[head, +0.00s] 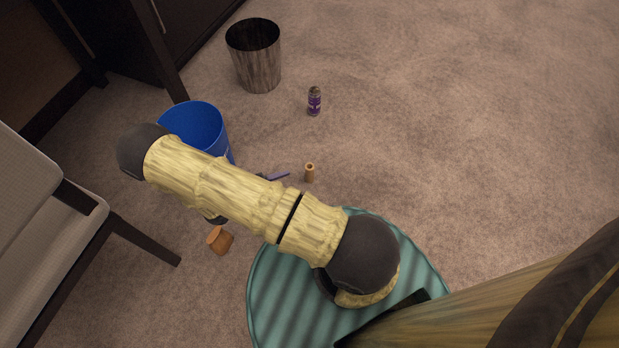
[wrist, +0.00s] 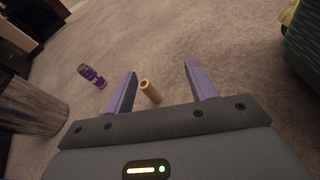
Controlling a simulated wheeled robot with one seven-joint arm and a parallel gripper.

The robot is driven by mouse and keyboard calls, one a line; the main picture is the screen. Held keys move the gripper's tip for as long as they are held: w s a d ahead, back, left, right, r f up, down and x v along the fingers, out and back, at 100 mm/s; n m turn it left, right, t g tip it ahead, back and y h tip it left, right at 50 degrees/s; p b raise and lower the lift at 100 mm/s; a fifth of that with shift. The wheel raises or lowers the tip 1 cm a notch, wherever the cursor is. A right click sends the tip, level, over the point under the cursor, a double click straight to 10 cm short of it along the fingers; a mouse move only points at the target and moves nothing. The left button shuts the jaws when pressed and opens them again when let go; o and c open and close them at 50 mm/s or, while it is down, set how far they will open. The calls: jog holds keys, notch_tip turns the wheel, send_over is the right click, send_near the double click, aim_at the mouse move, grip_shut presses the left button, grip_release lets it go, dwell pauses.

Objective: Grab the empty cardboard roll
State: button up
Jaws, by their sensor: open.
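The empty cardboard roll (head: 309,173) is a small tan tube with a dark open end, standing on the carpet near the middle of the head view. In the wrist view the roll (wrist: 150,91) shows between the two purple fingers, closer to the left one. My gripper (wrist: 160,75) is open and empty, its fingers on either side of the roll in the picture; I cannot tell how far off it is in depth. In the head view my arm hides most of the gripper, and only a purple finger (head: 278,176) shows left of the roll.
A blue bin (head: 196,122) stands behind my arm, with a dark grey wood-look bin (head: 258,68) farther back. An orange-brown object (head: 220,240) lies by the chair (head: 45,200). Carpet to the right is clear.

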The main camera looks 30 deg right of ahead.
aim_at(311, 166)
jog(key=f+n+t+b, duration=0.1)
jog(key=f+n+t, duration=0.1)
jog(key=f+t, duration=0.1)
jog(key=f+n+t+b, duration=0.1)
jog(key=f+n+t, duration=0.2)
jog(key=f, duration=0.3)
jog(key=f+n+t+b, duration=0.2)
jog(key=f+n+t, duration=0.1)
jog(key=f, duration=0.2)
jog(key=shift+w+a, duration=0.1)
jog(key=shift+w, duration=0.3)
jog(key=b+x, duration=0.2)
jog(key=x, duration=1)
jog(key=shift+r, duration=0.2)
jog(key=b+x, duration=0.2)
jog(key=x, duration=0.3)
jog(key=shift+f, duration=0.15)
jog(key=shift+w+d, duration=0.1)
jog(key=shift+d, duration=0.1)
